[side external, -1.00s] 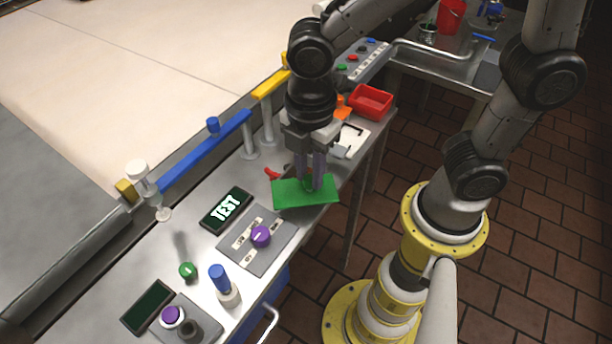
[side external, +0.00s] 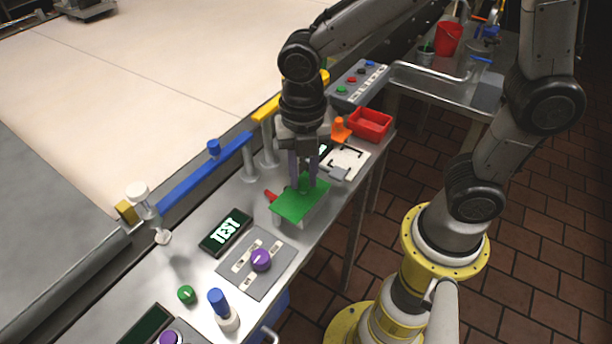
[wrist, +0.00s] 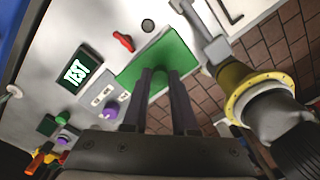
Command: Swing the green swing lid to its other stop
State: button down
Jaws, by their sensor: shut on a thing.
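The green swing lid (side external: 298,207) is a flat green plate over the bench near its front edge, set at an angle. My gripper (side external: 306,184) points down at the lid, its two fingers shut on the lid's raised green part at the far end. In the wrist view the green plate (wrist: 178,62) shows beyond the fingers (wrist: 160,78), which hide part of it. A pale body shows under the lid in the side view. A small red piece (side external: 270,196) sits beside the lid on the left; it also shows in the wrist view (wrist: 123,41).
A purple knob on a grey plate (side external: 260,260) and a TEST display (side external: 227,230) stand to the left. A white plate (side external: 345,162), a red bin (side external: 370,124) and an orange piece (side external: 340,130) stand behind. A blue bar (side external: 205,163) runs along the bench's far side.

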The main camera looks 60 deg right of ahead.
aim_at(302, 179)
jog(key=shift+w+r+n, duration=0.1)
jog(key=shift+w+n, duration=0.15)
jog(key=shift+n, duration=0.15)
jog(key=c, duration=0.7)
grip_release()
jog(key=shift+s, duration=0.1)
notch_tip(302, 179, up, 14)
jog(key=shift+f, duration=0.15)
jog(key=shift+d, duration=0.1)
